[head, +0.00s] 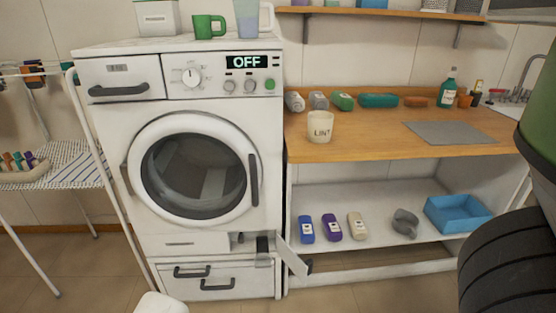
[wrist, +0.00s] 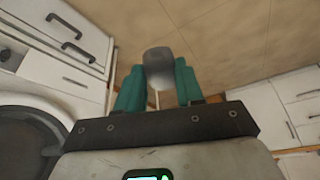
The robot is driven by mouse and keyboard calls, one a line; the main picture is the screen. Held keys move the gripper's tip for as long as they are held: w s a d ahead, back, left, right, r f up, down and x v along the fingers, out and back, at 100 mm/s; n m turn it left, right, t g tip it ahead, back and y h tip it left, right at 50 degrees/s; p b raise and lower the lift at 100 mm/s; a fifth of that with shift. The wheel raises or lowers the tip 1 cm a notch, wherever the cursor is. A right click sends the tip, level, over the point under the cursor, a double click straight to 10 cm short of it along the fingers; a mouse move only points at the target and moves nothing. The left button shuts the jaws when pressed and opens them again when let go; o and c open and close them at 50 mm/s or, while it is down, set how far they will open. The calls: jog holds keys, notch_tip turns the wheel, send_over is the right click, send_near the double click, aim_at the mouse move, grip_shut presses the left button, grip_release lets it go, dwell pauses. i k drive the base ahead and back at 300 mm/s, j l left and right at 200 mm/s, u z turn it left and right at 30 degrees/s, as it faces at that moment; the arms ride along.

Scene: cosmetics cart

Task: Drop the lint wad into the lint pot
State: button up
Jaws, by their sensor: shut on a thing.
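The lint pot (head: 320,126) is a cream cup marked LINT, standing upright on the wooden counter (head: 365,145) just right of the washing machine. The pot does not show in the wrist view. I cannot make out my gripper or the held wad in the head view. The inside of the pot is not clear.
The washing machine (head: 195,145) has a small flap (head: 291,257) hanging open at its lower right. Several bottles and bars line the counter's back; a grey mat (head: 450,132) lies to the right. The lower shelf holds bottles, a grey object (head: 405,222) and a blue tray (head: 458,213).

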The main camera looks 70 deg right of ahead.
aim_at(322, 140)
jog(key=k+j+z, duration=0.1)
jog(key=z, duration=1.25)
jog(key=k+j, duration=0.05)
